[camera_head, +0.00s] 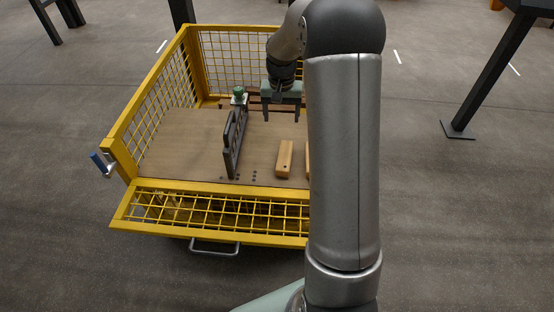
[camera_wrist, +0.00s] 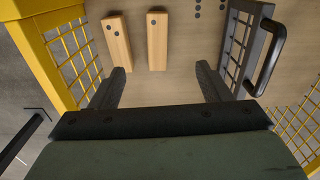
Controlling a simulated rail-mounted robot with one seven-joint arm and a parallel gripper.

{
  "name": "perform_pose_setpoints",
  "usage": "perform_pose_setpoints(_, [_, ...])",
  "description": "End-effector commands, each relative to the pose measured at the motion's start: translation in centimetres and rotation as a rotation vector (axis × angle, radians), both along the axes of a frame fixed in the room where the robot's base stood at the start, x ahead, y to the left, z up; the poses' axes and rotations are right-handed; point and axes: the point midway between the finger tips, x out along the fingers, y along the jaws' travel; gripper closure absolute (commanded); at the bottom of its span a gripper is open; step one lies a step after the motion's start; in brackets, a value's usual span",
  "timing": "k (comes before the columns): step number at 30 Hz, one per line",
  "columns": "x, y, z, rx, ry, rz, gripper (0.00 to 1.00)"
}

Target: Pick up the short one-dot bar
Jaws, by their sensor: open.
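Two wooden bars lie side by side on the cart's brown board. One bar (camera_head: 284,158) shows clearly in the head view, with a dark dot near its front end; the other bar (camera_head: 308,160) is mostly hidden by my arm. In the wrist view they are the right bar (camera_wrist: 157,50) and the left bar (camera_wrist: 120,50), both with dark marks near the far end. My gripper (camera_head: 281,118) is open and empty above the board, behind the bars. Its spread fingers show in the wrist view (camera_wrist: 160,82), apart from both bars.
A black frame with a handle (camera_head: 234,143) stands upright left of the bars; a green-topped part (camera_head: 239,95) is behind it. Yellow mesh walls (camera_head: 153,100) surround the board (camera_head: 180,145). The front panel (camera_head: 215,212) is folded outward. Dark dots mark the board near the frame.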

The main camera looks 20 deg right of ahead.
Motion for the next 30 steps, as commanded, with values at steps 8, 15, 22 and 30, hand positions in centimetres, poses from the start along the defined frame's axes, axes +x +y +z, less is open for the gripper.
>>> perform_pose_setpoints(8, [3.2, -3.7, -8.0, 0.012, 0.002, -0.088, 0.29])
perform_pose_setpoints(15, [3.2, -3.7, -12.8, 0.012, 0.003, -0.088, 0.29])
perform_pose_setpoints(22, [3.2, -3.6, -17.4, 0.012, 0.002, -0.088, 0.29])
perform_pose_setpoints(30, [3.2, -3.6, -19.3, 0.011, 0.000, -0.086, 0.29])
